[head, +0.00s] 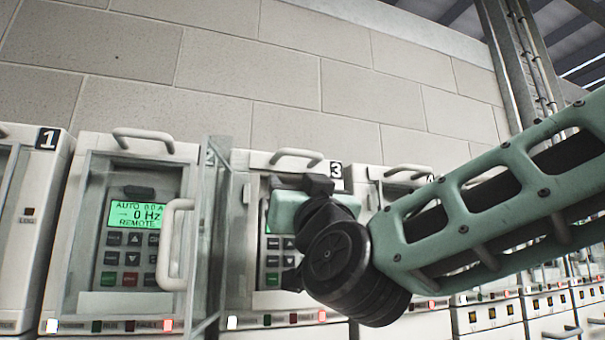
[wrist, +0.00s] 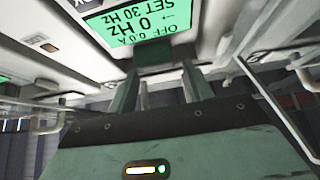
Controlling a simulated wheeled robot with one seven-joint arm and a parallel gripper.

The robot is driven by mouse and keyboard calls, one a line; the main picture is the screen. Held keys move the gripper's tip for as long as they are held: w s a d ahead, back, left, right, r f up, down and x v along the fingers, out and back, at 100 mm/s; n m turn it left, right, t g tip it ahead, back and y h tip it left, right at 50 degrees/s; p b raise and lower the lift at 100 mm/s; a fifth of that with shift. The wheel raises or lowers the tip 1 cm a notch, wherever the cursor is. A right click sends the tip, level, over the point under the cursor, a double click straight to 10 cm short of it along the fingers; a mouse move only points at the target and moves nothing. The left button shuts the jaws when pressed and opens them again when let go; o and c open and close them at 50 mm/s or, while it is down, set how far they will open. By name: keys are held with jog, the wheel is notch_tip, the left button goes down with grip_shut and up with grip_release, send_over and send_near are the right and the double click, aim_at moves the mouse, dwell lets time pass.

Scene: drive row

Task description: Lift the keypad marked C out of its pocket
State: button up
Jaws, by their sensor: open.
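No letter C is readable in either view. In the head view one keypad (head: 131,246) with a lit green screen reading AUTO, 0 Hz, REMOTE sits in the pocket of the drive tagged 2. My gripper (wrist: 161,88) is open, its two fingers apart with no keypad between them. In the head view its green body is in front of the drive tagged 3 and hides most of that drive's keypad (head: 273,262); the fingertips are hidden. In the wrist view an upside-down keypad screen (wrist: 133,22) reading OFF, 0 Hz, SET 30 Hz lies just beyond the fingers.
A grey handle (head: 177,246) and an upright door-like edge (head: 211,250) stand out at the right of drive 2, left of my gripper. Top handles (head: 143,138) project from the drives. More drives (head: 550,300) continue right, below my arm. A block wall (head: 250,60) is behind.

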jog(key=f, duration=0.1)
jog(key=f+b, duration=0.2)
jog(key=shift+w+f, duration=0.25)
jog(key=shift+f, duration=0.15)
jog(key=shift+b, duration=0.3)
jog(key=c, duration=0.8)
jog(key=shift+r+p, duration=0.75)
jog(key=shift+r, duration=0.75)
jog(key=shift+f+b, duration=0.2)
jog(key=shift+b, duration=0.7)
